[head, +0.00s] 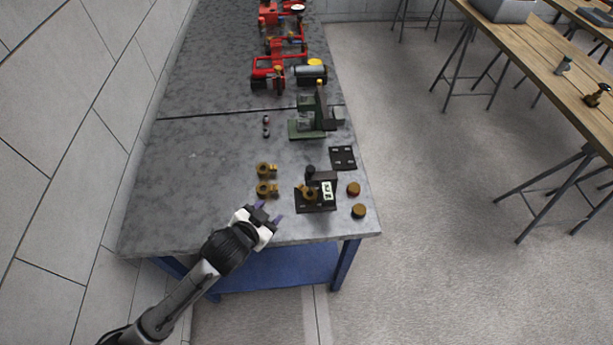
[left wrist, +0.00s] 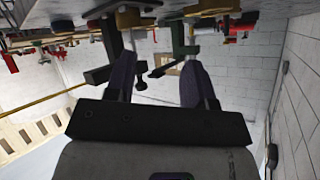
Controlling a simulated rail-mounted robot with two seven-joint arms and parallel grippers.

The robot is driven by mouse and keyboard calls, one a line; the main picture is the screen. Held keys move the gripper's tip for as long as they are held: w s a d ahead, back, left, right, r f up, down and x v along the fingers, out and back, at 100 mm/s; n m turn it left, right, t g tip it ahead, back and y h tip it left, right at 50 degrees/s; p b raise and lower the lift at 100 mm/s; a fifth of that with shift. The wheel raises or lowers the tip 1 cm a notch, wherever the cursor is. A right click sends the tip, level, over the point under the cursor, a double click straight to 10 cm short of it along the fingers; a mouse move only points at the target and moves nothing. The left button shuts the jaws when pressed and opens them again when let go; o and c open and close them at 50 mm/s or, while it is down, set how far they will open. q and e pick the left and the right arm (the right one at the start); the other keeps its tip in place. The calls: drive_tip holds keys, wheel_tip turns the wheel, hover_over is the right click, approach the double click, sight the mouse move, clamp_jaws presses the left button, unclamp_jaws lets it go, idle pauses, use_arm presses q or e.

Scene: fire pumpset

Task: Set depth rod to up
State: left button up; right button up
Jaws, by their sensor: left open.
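My left gripper (head: 270,212) is over the near end of the grey table, left of a small black fixture (head: 316,205). Its two purple fingers are apart with nothing between them, as the left wrist view also shows (left wrist: 156,78). The fixture has a dark upright post, a brass round part and a white plate with dark marks. A green machine with a dark upright (head: 318,118) stands farther back. I cannot tell which part is the depth rod. In the left wrist view, which is upside down, a dark post with an arm (left wrist: 108,55) shows beyond the fingers. My right gripper is not in view.
Two brass fittings (head: 265,180) lie left of the fixture, and two brown round pieces (head: 356,200) lie to its right. A black plate (head: 343,158) lies behind. Red pump equipment (head: 275,72) stands at the far end. The table's left side (head: 190,190) is clear.

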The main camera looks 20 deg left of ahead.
sight(308, 171)
use_arm(q)
drive_tip(key=w+d+r+n+t+h, duration=0.1)
drive_tip(key=w+d+r+t+h, duration=0.1)
drive_tip(key=d+r+t+h, duration=0.25)
drive_tip(key=shift+t, duration=0.45)
drive_tip(key=x, duration=0.3)
drive_tip(key=a+r+x, duration=0.1)
drive_tip(key=x, duration=0.3)
drive_tip(key=b+x, duration=0.1)
drive_tip(key=x, duration=0.3)
drive_tip(key=shift+w+a+r, duration=0.15)
drive_tip(key=shift+w+r, duration=0.2)
drive_tip(key=shift+w, duration=0.1)
drive_tip(key=shift+x, duration=0.8)
drive_tip(key=shift+w, duration=0.1)
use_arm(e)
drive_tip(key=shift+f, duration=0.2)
use_arm(q)
clamp_jaws()
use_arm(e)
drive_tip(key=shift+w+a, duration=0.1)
